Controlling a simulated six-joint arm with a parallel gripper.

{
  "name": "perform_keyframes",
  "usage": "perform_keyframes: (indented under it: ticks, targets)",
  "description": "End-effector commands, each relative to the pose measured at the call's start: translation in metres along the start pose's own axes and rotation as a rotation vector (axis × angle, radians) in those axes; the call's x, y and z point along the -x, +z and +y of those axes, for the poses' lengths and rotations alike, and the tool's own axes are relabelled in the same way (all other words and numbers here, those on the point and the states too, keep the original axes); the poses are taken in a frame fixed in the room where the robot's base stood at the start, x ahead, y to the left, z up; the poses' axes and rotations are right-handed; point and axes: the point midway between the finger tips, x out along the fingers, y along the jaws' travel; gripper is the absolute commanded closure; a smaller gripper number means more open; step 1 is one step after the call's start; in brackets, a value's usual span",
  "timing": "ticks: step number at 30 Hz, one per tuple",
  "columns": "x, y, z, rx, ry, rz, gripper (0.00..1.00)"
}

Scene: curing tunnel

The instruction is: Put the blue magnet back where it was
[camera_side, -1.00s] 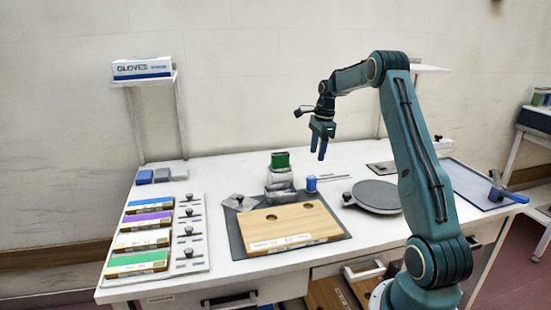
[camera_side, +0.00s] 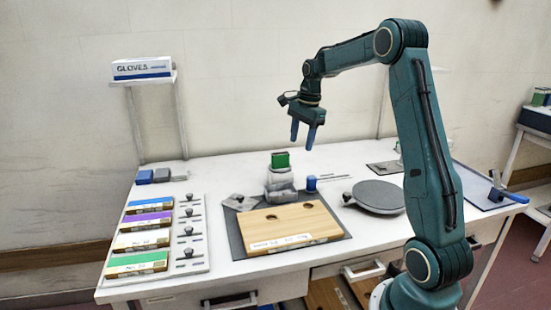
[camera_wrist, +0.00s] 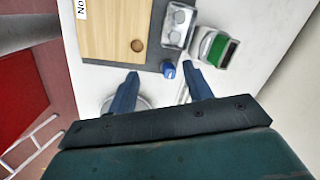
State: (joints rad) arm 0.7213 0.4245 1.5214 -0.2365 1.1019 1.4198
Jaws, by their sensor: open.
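A small blue cylinder, which looks like the blue magnet (camera_side: 311,184), stands upright on the white table just right of the dark mat (camera_side: 236,239). It also shows in the wrist view (camera_wrist: 168,70), ahead of the fingertips. A wooden board (camera_side: 290,222) with two round holes lies on the mat; both holes look empty. My gripper (camera_side: 303,147) is open and empty, pointing down, high above the table and up from the blue cylinder. In the wrist view my gripper (camera_wrist: 160,72) has its two blue fingers spread apart.
A clear container (camera_side: 280,190) and a green-topped block (camera_side: 280,161) stand behind the board. A round grey plate (camera_side: 378,196) lies right of the blue cylinder. Coloured boxes (camera_side: 142,238) and a panel of knobs (camera_side: 188,252) fill the left side. A glove box (camera_side: 142,68) sits on a shelf.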

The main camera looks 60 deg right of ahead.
Motion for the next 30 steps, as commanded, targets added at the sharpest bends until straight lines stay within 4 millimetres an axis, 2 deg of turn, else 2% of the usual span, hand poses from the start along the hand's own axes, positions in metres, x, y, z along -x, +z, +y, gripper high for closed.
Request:
perform_keyframes:
  ticks: [1, 6, 15, 24, 30]
  targets:
    - [0.011, 0.018, 0.005, 0.07, -0.015, 0.005, 0.49]
    - [0.039, 0.067, 0.029, 0.306, -0.052, 0.022, 0.49]
    - [0.074, 0.138, 0.089, 0.72, -0.12, 0.061, 0.49]
    - [0.09, 0.185, 0.162, 1.131, -0.189, 0.113, 0.49]
    - [0.09, 0.203, 0.213, 1.402, -0.237, 0.156, 0.49]
